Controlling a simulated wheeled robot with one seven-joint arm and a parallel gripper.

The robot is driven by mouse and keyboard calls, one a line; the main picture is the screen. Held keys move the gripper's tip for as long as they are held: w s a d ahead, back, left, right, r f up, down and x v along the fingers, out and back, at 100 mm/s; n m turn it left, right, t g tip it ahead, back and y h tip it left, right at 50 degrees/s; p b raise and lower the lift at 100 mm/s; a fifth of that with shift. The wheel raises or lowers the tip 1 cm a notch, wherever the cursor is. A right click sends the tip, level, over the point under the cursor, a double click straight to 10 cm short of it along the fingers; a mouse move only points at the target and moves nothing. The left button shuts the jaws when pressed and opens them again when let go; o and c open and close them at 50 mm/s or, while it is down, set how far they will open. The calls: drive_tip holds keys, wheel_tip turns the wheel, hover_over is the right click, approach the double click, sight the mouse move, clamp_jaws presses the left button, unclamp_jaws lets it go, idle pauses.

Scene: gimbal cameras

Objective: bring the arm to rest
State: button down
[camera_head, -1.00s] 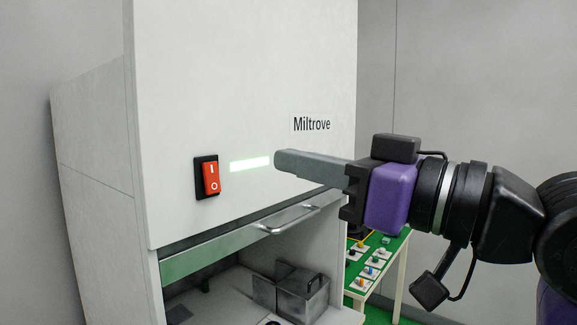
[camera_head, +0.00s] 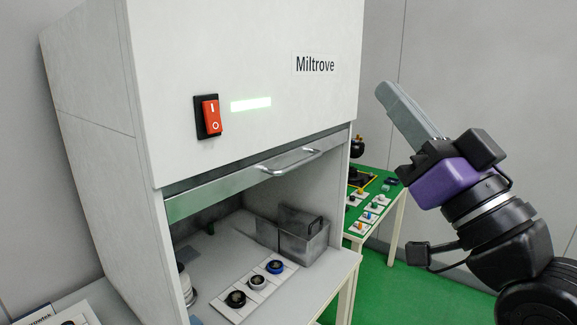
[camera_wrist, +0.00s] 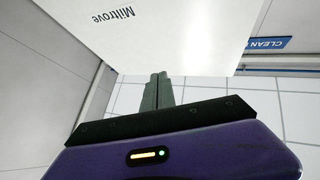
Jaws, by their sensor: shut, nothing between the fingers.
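My gripper (camera_head: 383,92) is in the right part of the head view, pointing up and to the left. Its grey fingers are together and hold nothing. It is apart from the white Miltrove cabinet (camera_head: 240,60), with bare wall behind it. The wrist view also shows the shut fingers (camera_wrist: 158,80), with the cabinet front (camera_wrist: 190,35) beyond them. My arm is bent at the right edge of the head view.
The cabinet has a red switch (camera_head: 211,116), a lit green strip (camera_head: 250,104) and a raised sash with a handle (camera_head: 290,162). Inside are a metal box (camera_head: 300,240) and a white strip with round items (camera_head: 238,307). A green table (camera_head: 388,196) stands behind.

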drive_tip(key=s+d+f+m+h, duration=0.2)
drive_tip(key=s+d+f+h, duration=0.15)
drive_tip(key=f, duration=0.45)
drive_tip(key=s+d+f+m+h, duration=0.25)
drive_tip(key=f+h, duration=0.25)
drive_tip(key=f, duration=0.4)
drive_tip(key=s+d+f+m+h, duration=0.2)
drive_tip(key=f+m+h, duration=0.15)
drive_tip(key=f, duration=0.45)
drive_tip(key=s+f+n+g, duration=0.2)
drive_tip(key=s+f+g, duration=0.1)
drive_tip(key=s+f, duration=0.7)
drive_tip(key=s+f+n+g, duration=0.2)
drive_tip(key=s+f+g, duration=0.2)
drive_tip(key=s+f, duration=0.7)
drive_tip(key=s+a, duration=0.1)
drive_tip(key=s, duration=0.6)
drive_tip(key=shift+s+f+n+y, duration=0.25)
drive_tip(key=shift+n+y, duration=0.05)
